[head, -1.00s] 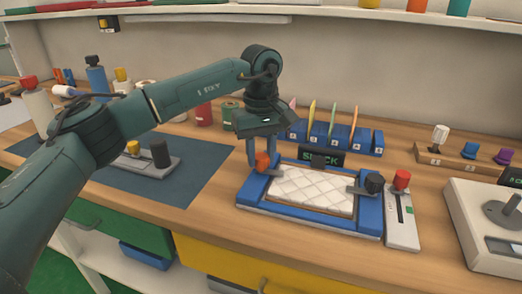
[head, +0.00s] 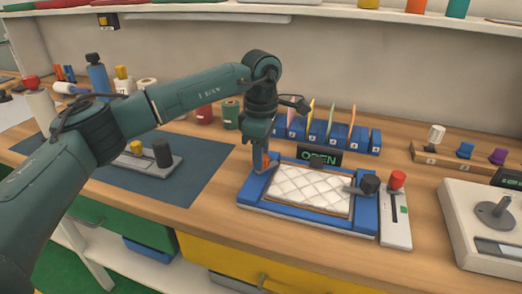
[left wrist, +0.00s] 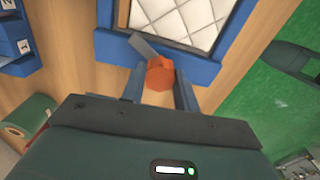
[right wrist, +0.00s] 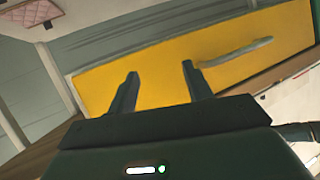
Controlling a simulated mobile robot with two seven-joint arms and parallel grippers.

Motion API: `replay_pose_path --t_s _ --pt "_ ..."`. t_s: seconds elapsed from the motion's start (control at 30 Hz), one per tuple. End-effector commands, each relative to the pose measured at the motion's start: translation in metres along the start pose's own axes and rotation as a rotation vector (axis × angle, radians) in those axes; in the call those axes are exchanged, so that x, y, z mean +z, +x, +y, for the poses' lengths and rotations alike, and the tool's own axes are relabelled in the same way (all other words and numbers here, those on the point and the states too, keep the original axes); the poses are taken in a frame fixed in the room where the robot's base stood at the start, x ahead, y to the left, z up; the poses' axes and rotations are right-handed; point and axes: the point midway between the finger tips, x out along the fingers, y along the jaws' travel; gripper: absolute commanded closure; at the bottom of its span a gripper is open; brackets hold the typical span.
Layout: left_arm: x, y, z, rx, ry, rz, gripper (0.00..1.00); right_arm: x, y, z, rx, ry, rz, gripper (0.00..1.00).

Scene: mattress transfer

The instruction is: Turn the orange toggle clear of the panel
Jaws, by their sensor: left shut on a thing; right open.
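The orange toggle (head: 263,161) is at the left end of the blue frame (head: 310,221), which holds the white quilted panel (head: 312,190). My left gripper (head: 262,165) is shut on the toggle from above. The left wrist view shows the toggle (left wrist: 160,73) between the fingers. Its grey tab (left wrist: 146,47) lies over the blue rim, and its tip appears clear of the quilted surface. A black toggle (head: 370,184) at the right end has its tab over the panel edge. My right gripper (right wrist: 160,72) is open and empty, before a yellow drawer.
A sign (head: 319,155) behind the frame reads OPEN. A slider box with a red knob (head: 397,180) stands right of the frame. A blue rack (head: 340,136) of cards is behind. A dark mat (head: 195,180) lies left, partly bare.

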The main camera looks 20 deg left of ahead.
Motion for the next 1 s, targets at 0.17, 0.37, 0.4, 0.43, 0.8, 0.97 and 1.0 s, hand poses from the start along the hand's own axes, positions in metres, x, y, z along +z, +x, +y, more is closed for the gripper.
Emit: replay_pose_path --t_s 0.17,0.37,0.4,0.43,0.8,0.97,1.0 --pt "-0.001 -0.0011 0.0004 0.001 -0.166 0.002 0.93 -0.0007 0.0023 0.0003 -0.001 0.002 -0.008 0.5" --pt "-0.0012 -0.0011 0.0006 0.002 -0.329 0.002 0.93 -0.0038 0.0033 -0.0001 -0.002 0.004 -0.009 0.5" --pt "-0.0012 -0.0011 0.0007 0.002 -0.357 0.002 0.93 -0.0034 0.0033 -0.0003 -0.003 0.004 -0.011 0.5" --pt "-0.0012 -0.0011 0.0007 0.002 -0.377 0.002 0.93 -0.003 0.0033 -0.0005 -0.003 0.005 -0.013 0.5" --pt "-0.0013 -0.0008 0.0008 0.003 -0.532 0.002 0.93 0.0028 0.0043 -0.0009 -0.004 0.008 -0.034 0.5" --pt "-0.0013 -0.0007 0.0008 0.003 -0.554 0.002 0.92 0.0027 0.0047 -0.001 -0.004 0.008 -0.034 0.5" --pt "-0.0013 -0.0007 0.0008 0.003 -0.556 0.002 0.92 0.0024 0.0048 -0.001 -0.004 0.008 -0.033 0.5"
